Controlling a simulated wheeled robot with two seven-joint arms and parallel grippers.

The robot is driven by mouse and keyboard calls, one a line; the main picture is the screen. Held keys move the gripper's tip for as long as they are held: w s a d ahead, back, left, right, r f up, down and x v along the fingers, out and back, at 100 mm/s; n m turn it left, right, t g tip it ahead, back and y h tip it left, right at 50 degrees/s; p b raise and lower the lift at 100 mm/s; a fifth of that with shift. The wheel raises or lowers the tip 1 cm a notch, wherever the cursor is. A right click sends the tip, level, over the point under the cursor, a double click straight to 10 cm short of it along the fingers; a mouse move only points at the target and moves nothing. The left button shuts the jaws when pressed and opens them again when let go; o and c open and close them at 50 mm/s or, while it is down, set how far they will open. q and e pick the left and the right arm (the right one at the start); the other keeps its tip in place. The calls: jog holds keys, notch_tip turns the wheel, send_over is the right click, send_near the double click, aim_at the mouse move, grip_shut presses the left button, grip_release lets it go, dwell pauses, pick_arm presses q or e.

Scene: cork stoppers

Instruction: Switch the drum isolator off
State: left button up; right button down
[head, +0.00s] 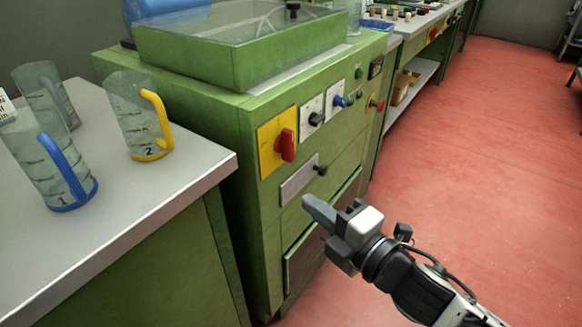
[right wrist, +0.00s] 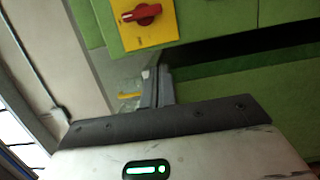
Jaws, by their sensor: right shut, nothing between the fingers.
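The drum isolator is a red rotary handle (head: 286,145) on a yellow plate (head: 266,155), on the front of the green machine. In the right wrist view the red handle (right wrist: 142,13) lies roughly level across the yellow plate (right wrist: 150,36), near the top edge. My right gripper (head: 312,208) is shut and empty, in front of the machine, below and a little right of the isolator and not touching it. Its fingers (right wrist: 158,85) also show in the right wrist view, below the yellow plate. My left gripper is in neither view.
A black knob (head: 316,119) and a blue knob (head: 341,101) sit right of the isolator. A small dark knob (head: 320,170) juts out below. Measuring jugs with a yellow handle (head: 158,120) and a blue handle (head: 66,170) stand on the left bench. The red floor (head: 480,170) at right is clear.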

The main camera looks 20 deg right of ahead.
aim_at(286, 145)
jog(key=shift+w, duration=0.1)
jog(key=x, duration=1)
jog(key=shift+w, duration=0.1)
jog(key=shift+w+d, duration=0.35)
jog(key=shift+d, duration=0.2)
jog(key=shift+w+d, duration=0.35)
jog(key=shift+d, duration=0.2)
jog(key=shift+w+d, duration=0.4)
jog(key=shift+d, duration=0.1)
pick_arm(q)
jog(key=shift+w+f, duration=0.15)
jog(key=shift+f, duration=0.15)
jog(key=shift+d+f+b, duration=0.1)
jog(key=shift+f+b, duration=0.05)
jog(key=shift+b, duration=0.15)
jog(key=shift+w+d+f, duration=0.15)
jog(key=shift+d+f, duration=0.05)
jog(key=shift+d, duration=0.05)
pick_arm(e)
jog(key=shift+f+n, duration=0.1)
jog(key=shift+n, duration=0.3)
